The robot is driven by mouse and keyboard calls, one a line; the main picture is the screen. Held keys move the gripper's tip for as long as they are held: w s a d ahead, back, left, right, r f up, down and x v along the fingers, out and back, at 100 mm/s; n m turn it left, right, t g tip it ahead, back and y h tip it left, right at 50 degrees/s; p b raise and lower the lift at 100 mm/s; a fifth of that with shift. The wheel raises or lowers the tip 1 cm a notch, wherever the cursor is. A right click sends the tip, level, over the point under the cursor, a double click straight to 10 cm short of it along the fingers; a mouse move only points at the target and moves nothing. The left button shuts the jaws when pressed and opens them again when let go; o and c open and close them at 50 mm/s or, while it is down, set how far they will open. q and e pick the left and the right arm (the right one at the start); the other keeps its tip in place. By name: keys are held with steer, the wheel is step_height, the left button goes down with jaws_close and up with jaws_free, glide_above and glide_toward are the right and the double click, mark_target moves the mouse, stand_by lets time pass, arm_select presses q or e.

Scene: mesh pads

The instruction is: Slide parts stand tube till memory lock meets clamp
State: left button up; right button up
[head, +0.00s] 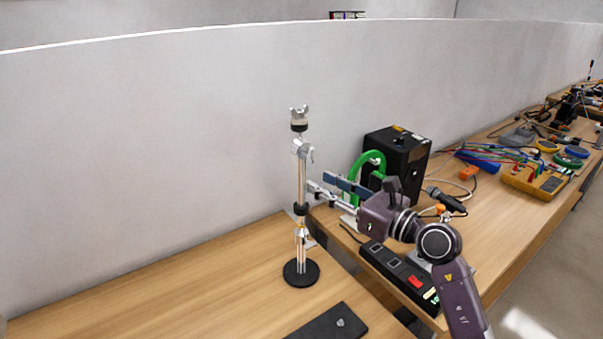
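The stand has a round black base (301,273) on the left wooden table, with a slim upright silver tube (302,180) rising from it. A silver clamp fitting (302,149) sits high on the tube, and a black collar (301,208) is around it lower down. I cannot tell for certain which part is the memory lock. A black-and-silver piece (299,121) tops the tube. My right gripper (317,182) points left, its fingertips just right of the tube. Its fingers look apart, with nothing seen between them. Contact with the tube is unclear. My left gripper is not in view.
A black box (397,165) and a green ring-shaped part (369,175) stand behind my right gripper. A black power strip (398,273) lies below it. A dark flat item (327,325) lies at the front.

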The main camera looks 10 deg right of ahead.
mark_target(304, 174)
steer(key=p+x, duration=0.2)
steer(key=x, duration=0.4)
steer(key=shift+w+a+r, duration=0.1)
steer(key=shift+a, duration=0.1)
steer(key=shift+w+a, duration=0.3)
steer(key=shift+w, duration=0.2)
jaws_close()
steer(key=shift+f, duration=0.25)
